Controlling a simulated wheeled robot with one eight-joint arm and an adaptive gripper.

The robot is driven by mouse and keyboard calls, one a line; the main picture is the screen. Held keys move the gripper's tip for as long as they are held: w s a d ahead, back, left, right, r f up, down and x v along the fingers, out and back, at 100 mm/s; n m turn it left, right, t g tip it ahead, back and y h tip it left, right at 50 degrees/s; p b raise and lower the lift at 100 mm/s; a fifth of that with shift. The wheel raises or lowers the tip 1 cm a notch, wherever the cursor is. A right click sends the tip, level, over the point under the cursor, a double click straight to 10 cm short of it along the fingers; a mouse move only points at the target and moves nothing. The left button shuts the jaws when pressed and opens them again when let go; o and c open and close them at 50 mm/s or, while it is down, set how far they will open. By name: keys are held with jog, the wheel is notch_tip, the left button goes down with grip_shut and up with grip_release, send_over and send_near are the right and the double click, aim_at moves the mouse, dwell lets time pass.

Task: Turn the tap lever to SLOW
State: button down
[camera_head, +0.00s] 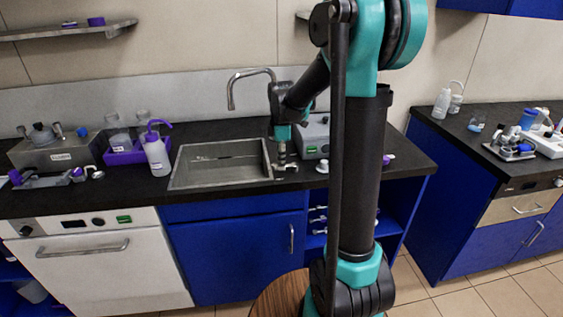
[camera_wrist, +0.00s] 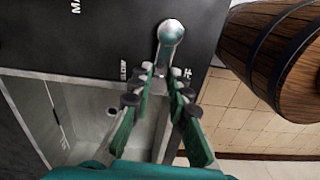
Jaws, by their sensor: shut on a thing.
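The tap lever (camera_wrist: 170,50) is a pale metal bar with a rounded grey-blue knob at its far end, standing at the sink's edge in the wrist view. My gripper (camera_wrist: 160,75) has its green fingers closed around the near part of the lever, and the fingertips hide some of it. White labels are printed on the dark counter around the lever; the one to its left (camera_wrist: 122,68) is too small to read surely. In the head view my gripper (camera_head: 282,156) reaches down at the right edge of the sink, over a small metal fitting (camera_head: 287,168).
The steel sink (camera_head: 178,170) lies left of my gripper, with a curved metal spout (camera_head: 232,90) behind it. A grey device (camera_head: 314,138) stands close behind on the right. A purple-capped wash bottle (camera_head: 157,155) stands left of the sink. A wooden barrel-like stool (camera_wrist: 240,45) shows at right.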

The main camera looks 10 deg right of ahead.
jog(key=m, duration=0.1)
jog(key=w+m, duration=0.1)
jog(key=m, duration=0.1)
jog(key=shift+w+d, duration=0.2)
jog(key=shift+w, duration=0.05)
jog(key=shift+w+d+m, duration=0.15)
jog(key=shift+w+m, duration=0.1)
jog(key=shift+m, duration=0.5)
jog(key=shift+w+d+m, duration=0.1)
jog(key=shift+w+m, duration=0.15)
jog(key=shift+m, duration=0.5)
jog(key=c, duration=1.4)
grip_release()
jog(key=shift+c, duration=0.2)
jog(key=shift+r, duration=0.1)
notch_tip(320, 180, up, 12)
